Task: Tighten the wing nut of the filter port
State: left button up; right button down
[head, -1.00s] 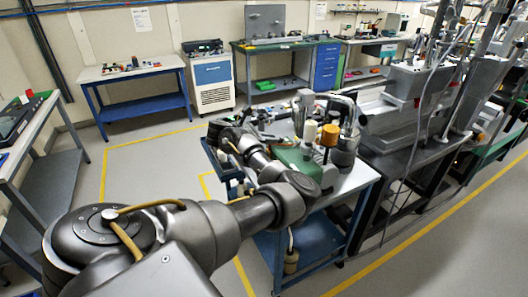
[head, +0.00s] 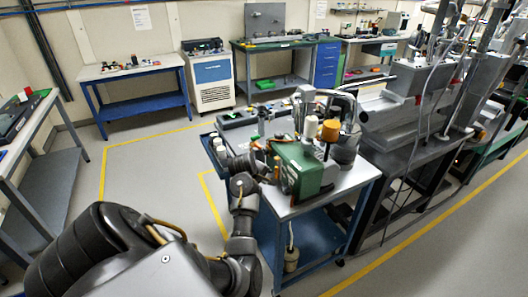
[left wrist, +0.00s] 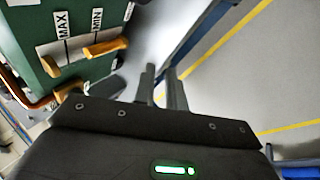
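The green pump housing (head: 303,170) stands on the cart, with a white-capped and an orange-capped part on top. In the left wrist view its green face (left wrist: 85,20) carries MAX and MIN labels. Brass-coloured wing-like parts (left wrist: 106,48) stick out from this face; I cannot tell for certain which is the filter port's wing nut. My left gripper (left wrist: 163,88) is beside this face, apart from the brass parts. Its two fingers stand parallel with a narrow gap and nothing between them. In the head view my left wrist (head: 245,165) is left of the housing. My right gripper is out of view.
The cart top (head: 325,187) also holds a metal vessel with hoses (head: 345,145) behind the housing. A blue bin (head: 216,150) hangs on the cart's left side. Beamline equipment (head: 420,110) stands to the right. The floor left of the cart is clear.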

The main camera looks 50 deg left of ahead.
pick_arm(q)
jog(key=s+d+f+m, duration=0.2)
jog(key=d+f+m, duration=0.1)
jog(key=f, duration=0.3)
jog(key=s+d+f+m+g, duration=0.1)
jog(key=s+d+f+m, duration=0.1)
jog(key=d+f+m, duration=0.2)
jog(key=shift+s+f+y+b, duration=0.3)
jog(key=shift+f+y+b, duration=0.1)
jog(key=shift+f, duration=0.55)
